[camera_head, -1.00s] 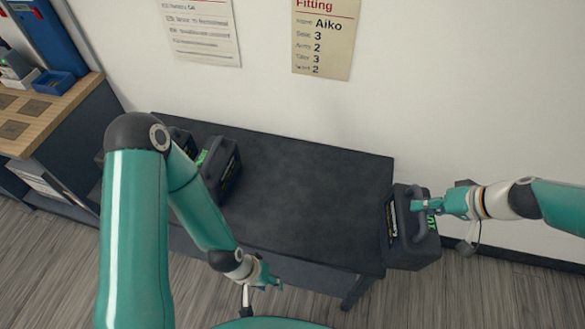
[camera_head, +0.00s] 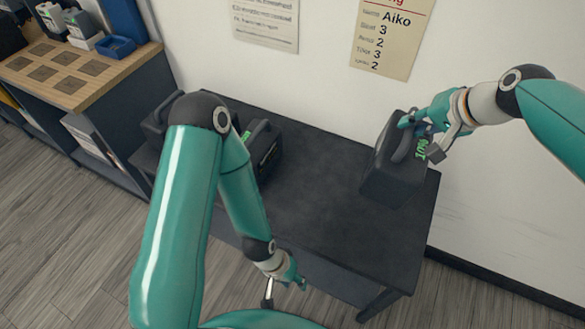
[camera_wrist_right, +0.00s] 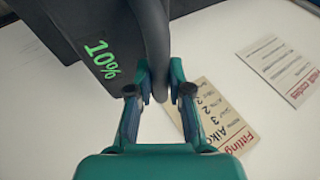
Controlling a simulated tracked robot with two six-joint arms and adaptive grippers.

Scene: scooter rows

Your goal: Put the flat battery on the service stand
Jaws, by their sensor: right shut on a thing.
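My right gripper (camera_head: 415,124) is shut on the handle of a dark battery (camera_head: 388,182) with a green readout. In the right wrist view the fingers (camera_wrist_right: 160,88) close around the handle, and the battery (camera_wrist_right: 75,25) reads 10%. In the head view the battery appears tilted, over the right end of a dark table (camera_head: 330,215); I cannot tell whether it touches the top. My left gripper (camera_head: 290,281) hangs in front of the table's front edge, away from the battery; its fingers are too small to read. I cannot tell which surface is the service stand.
Another dark battery (camera_head: 262,145) stands on the table's left part, with a further one (camera_head: 160,118) partly hidden behind my left arm. A wooden-topped bench (camera_head: 70,72) with square dark pads and a blue bin (camera_head: 115,46) is at upper left. The table's middle is clear.

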